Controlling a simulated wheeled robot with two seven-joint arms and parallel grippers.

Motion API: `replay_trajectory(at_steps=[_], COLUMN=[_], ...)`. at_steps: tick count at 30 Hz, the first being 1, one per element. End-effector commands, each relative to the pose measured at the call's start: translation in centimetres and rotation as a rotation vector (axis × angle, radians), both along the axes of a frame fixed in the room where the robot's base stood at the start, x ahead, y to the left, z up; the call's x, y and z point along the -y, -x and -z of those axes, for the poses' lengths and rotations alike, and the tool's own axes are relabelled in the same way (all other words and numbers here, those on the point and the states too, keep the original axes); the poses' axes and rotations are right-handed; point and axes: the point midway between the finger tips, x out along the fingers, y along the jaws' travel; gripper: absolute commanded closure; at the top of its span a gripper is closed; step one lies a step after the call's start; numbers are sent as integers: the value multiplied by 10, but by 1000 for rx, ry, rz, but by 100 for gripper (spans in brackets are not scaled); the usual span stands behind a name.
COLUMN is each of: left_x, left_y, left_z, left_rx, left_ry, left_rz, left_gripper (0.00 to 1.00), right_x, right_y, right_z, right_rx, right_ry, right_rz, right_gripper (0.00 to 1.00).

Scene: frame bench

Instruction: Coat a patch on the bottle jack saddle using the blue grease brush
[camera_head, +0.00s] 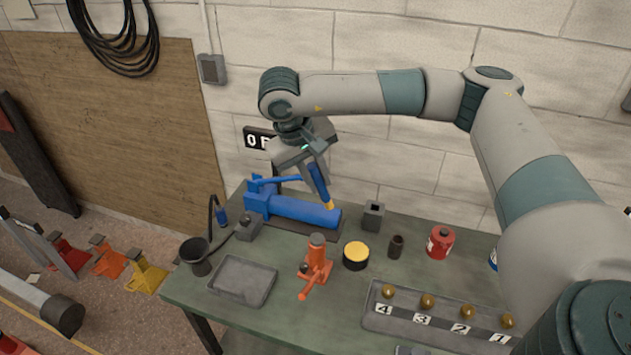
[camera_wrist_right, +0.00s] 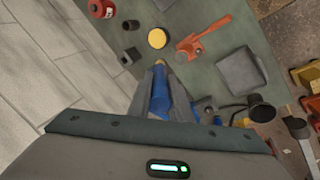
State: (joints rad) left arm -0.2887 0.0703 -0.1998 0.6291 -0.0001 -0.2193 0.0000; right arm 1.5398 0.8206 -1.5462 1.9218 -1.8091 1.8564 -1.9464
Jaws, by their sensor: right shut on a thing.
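My right gripper (camera_head: 316,165) is shut on the blue grease brush (camera_head: 321,186), which points down with its yellow tip lowest. In the right wrist view the blue brush (camera_wrist_right: 158,98) extends from the jaws, its yellow tip toward the bench. The orange bottle jack (camera_head: 316,268) stands upright on the bench, with its handle toward the front; its saddle (camera_head: 317,239) is the brownish top. The jack also shows in the right wrist view (camera_wrist_right: 190,47). The brush tip is in the air, apart from the saddle. My left gripper is not in view.
A round black tin with a yellow top (camera_head: 356,253) stands right of the jack. A grey tray (camera_head: 243,281) and black cup (camera_head: 195,256) are left. A blue vise-like tool (camera_head: 290,207) lies behind. A numbered tray (camera_head: 372,319) holds brass balls at front right.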

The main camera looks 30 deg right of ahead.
Motion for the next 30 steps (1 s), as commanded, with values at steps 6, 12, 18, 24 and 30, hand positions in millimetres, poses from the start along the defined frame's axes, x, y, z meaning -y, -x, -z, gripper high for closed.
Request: replay_trajectory(at_steps=[6,12,18,24,30], left_x=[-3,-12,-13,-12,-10], left_y=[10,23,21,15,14], left_z=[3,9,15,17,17], left_rx=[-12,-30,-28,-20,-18], left_ry=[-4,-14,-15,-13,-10], left_rz=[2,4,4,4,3], left_gripper=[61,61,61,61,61], right_x=[0,0,-1,0,0], right_y=[0,1,0,0,0], right_z=[6,22,39,49,50], right_rx=[0,-2,-1,-1,-1], right_ry=[0,1,-1,0,0], right_rz=[-1,0,-1,-1,0], right_gripper=[100,100,100,100,100])
